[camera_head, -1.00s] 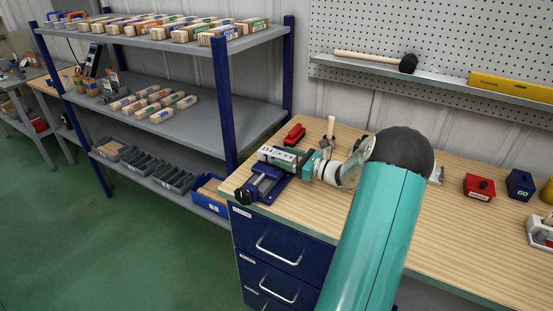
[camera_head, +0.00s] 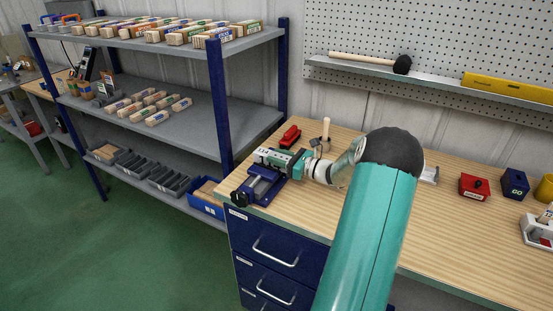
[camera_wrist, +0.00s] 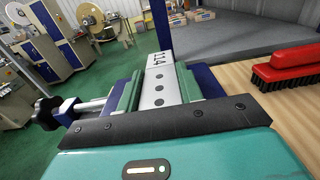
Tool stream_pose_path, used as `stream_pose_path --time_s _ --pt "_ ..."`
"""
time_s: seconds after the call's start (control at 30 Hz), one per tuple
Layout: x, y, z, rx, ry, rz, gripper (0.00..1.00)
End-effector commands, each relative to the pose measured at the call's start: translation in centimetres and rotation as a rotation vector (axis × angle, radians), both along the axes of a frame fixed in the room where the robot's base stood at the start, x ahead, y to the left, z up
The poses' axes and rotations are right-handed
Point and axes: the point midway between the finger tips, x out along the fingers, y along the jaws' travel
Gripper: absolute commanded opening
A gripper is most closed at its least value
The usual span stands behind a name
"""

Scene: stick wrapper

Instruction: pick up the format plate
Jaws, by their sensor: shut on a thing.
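The format plate (camera_wrist: 160,84) is a pale metal bar with a row of dark holes and "114" on its far end. My gripper (camera_wrist: 157,88) is shut on it, with a green finger along each side. In the head view the plate (camera_head: 270,156) sits at the blue vise (camera_head: 262,184), near the bench's left end, and my gripper (camera_head: 300,164) reaches it from the right. Blue vise parts show on both sides of the fingers in the wrist view. I cannot tell whether the plate still touches the vise jaws.
A red brush (camera_wrist: 290,66) lies just behind the vise. The vise's screw and black knob (camera_head: 240,198) stick out at the front left. A shelf rack (camera_head: 217,100) stands left of the bench (camera_head: 440,230). A red box (camera_head: 474,187) and a blue box (camera_head: 515,183) stand farther right.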

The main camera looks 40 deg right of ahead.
Motion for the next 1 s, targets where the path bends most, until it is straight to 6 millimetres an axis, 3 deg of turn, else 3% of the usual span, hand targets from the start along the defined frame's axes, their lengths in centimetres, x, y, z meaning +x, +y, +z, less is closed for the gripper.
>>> stream_pose_path --time_s 0.33,0.6,0.8,1.0 --pt "-0.4 0.5 4.0 -0.005 -0.002 0.000 0.00" --pt "-2.8 4.2 9.2 -0.007 -0.002 0.000 0.00" --pt "-5.4 8.0 11.1 -0.004 -0.001 0.000 0.00" --pt "-7.1 10.5 12.4 -0.003 -0.002 0.000 0.00"
